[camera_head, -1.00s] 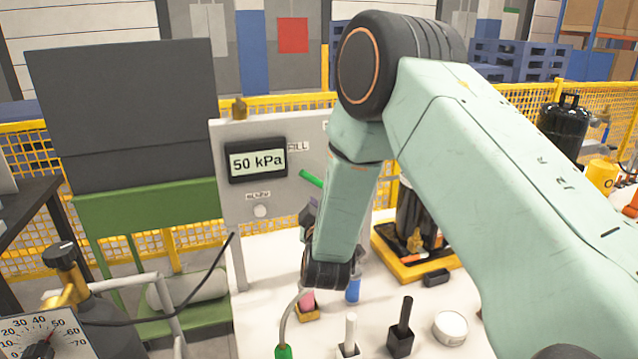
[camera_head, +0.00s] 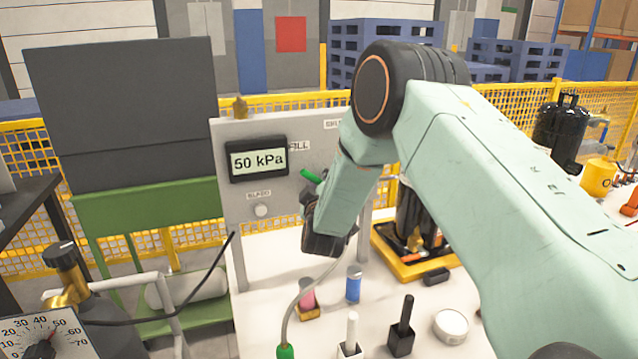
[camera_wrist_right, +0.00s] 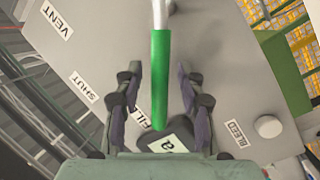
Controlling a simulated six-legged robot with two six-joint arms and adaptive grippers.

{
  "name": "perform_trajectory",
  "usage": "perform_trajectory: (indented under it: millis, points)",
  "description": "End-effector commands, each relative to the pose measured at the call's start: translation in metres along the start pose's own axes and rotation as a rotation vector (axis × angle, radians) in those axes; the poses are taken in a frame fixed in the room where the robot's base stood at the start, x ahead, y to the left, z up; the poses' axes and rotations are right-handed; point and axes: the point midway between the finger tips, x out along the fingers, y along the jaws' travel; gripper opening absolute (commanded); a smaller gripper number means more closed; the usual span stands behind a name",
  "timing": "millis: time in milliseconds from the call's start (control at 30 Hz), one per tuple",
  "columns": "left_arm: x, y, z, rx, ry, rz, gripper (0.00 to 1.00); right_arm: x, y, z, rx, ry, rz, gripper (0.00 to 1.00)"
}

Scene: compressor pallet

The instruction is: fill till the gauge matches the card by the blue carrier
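The grey panel (camera_head: 228,185) carries a digital gauge (camera_head: 258,160) reading 50 kPa. A green lever handle (camera_head: 311,176) is just below the FILL label. My right gripper (camera_head: 309,196) is at the handle. In the right wrist view the green handle (camera_wrist_right: 160,80) lies between the two fingers, with gaps on both sides, so the gripper is open. The handle's free end is by the FILL label (camera_wrist_right: 138,116). A blue cylinder (camera_head: 354,285) stands on the white table; I cannot make out a card beside it. My left gripper is out of view.
A pink cylinder (camera_head: 307,297) stands in a yellow holder beside a grey hose. White and black upright-handled pieces and a round white tin (camera_head: 451,326) are at the table's front. A dial (camera_head: 45,335) is at lower left. A bleed button (camera_head: 261,211) is on the panel.

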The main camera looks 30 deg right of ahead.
Motion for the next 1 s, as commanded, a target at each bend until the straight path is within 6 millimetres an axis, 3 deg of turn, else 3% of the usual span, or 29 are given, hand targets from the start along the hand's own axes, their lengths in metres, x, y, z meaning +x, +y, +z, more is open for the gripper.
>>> perform_trajectory:
  millis: [433,1000]
  points:
    - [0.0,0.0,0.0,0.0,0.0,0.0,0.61,-0.0003,0.0,-0.0002,0.0,0.0,0.0,0.01]
    - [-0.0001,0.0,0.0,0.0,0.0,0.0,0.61,-0.0001,0.0004,0.0004,0.002,-0.002,0.001,0.0]
